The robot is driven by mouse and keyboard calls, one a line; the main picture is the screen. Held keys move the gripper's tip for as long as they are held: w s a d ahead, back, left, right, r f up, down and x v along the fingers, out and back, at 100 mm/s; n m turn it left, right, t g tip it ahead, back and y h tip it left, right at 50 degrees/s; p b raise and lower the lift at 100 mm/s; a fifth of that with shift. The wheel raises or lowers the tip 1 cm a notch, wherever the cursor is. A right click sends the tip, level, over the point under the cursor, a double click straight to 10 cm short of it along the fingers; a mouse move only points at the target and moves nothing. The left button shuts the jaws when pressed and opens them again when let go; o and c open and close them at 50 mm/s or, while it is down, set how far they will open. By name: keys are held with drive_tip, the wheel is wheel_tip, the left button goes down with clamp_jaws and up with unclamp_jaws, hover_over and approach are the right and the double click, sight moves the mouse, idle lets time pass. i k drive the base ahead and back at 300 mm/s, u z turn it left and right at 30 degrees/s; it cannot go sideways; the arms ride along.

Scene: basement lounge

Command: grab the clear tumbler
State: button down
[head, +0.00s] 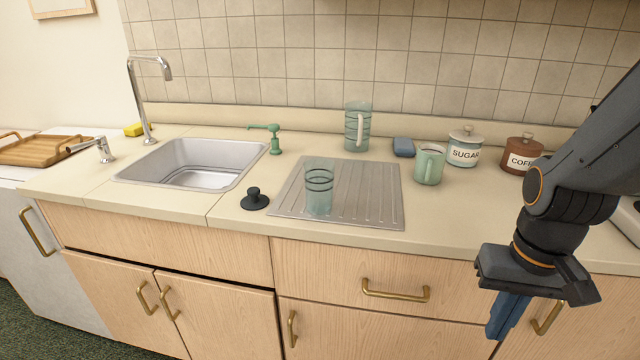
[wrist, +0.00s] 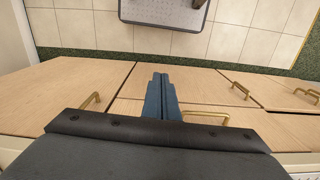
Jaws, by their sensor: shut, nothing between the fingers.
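The clear tumbler (head: 319,189) stands upright on the ribbed metal drainboard (head: 378,205), right of the sink. It is see-through with dark bands around it. My gripper (head: 505,318) is at the right, in front of the cabinet fronts and below the counter edge, well apart from the tumbler. Its blue fingers are together and empty; they also show in the wrist view (wrist: 161,98), pointing down past the cabinet doors toward the floor. The tumbler does not show in the wrist view.
A clear pitcher (head: 357,127) with a handle stands behind the drainboard. A green mug (head: 429,165), a sugar jar (head: 464,147) and a coffee jar (head: 521,156) stand to the right. A black sink plug (head: 254,199) lies left of the drainboard. A green soap pump (head: 274,139) stands by the sink (head: 192,165).

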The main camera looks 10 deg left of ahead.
sight(319, 173)
drive_tip(key=u, duration=0.25)
drive_tip(key=k, duration=0.45)
drive_tip(key=u, duration=1.25)
drive_tip(key=i, duration=0.7)
drive_tip(key=z, duration=0.35)
